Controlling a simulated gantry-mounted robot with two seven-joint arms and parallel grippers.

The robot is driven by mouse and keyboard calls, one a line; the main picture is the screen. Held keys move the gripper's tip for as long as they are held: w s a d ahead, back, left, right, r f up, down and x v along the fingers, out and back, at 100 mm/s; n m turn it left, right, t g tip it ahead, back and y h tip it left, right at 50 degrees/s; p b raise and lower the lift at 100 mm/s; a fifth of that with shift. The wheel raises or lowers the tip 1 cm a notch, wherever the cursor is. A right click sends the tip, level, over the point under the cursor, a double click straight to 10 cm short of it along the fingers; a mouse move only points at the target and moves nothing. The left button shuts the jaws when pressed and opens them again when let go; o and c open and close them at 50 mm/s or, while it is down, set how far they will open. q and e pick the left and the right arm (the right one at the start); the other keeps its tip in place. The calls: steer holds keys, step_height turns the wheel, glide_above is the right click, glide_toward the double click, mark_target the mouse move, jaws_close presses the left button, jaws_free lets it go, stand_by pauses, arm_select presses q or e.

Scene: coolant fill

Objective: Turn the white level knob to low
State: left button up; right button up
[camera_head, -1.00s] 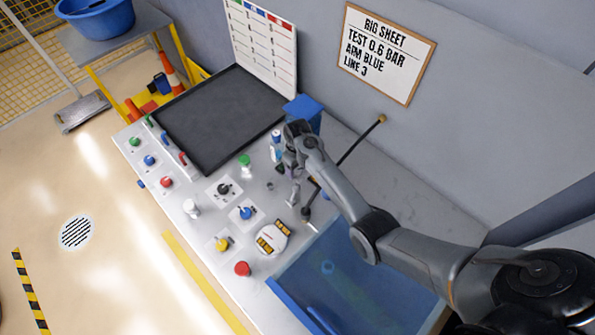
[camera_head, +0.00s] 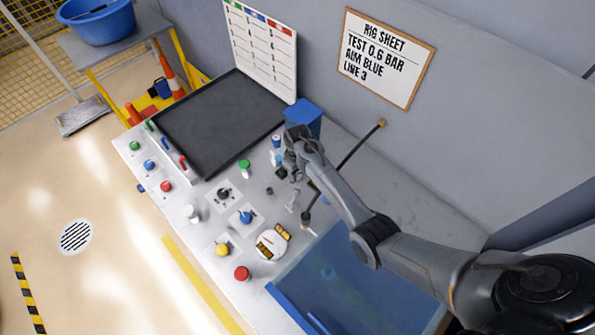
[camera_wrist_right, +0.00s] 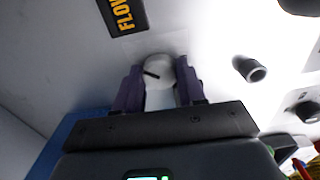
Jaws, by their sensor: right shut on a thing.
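My right gripper (camera_head: 292,190) reaches down to the grey-white bench top in the head view. In the right wrist view the two dark purple fingers (camera_wrist_right: 158,84) are shut on a white round knob (camera_wrist_right: 158,66), one on each side. The knob has a short black mark on its top, pointing to the left in that view. In the head view the knob is small and largely merged with the gripper. My left gripper is not in view.
Black, blue, yellow and red knobs stand left of the gripper, with a round gauge plate (camera_head: 270,243) nearby. A black FLOW label (camera_wrist_right: 124,14) is near the knob. A dark tray (camera_head: 215,120) and a blue tank (camera_head: 350,285) flank the work area.

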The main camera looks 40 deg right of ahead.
steer(key=n+p, duration=0.2)
steer(key=shift+r+n+p, duration=0.15)
steer(key=shift+n+p, duration=0.2)
steer(key=shift+n, duration=0.05)
steer(key=shift+n+p, duration=0.75)
steer(key=shift+n, duration=0.65)
steer(key=shift+f, duration=0.2)
steer(key=o, duration=1.1)
steer(key=shift+c, duration=0.2)
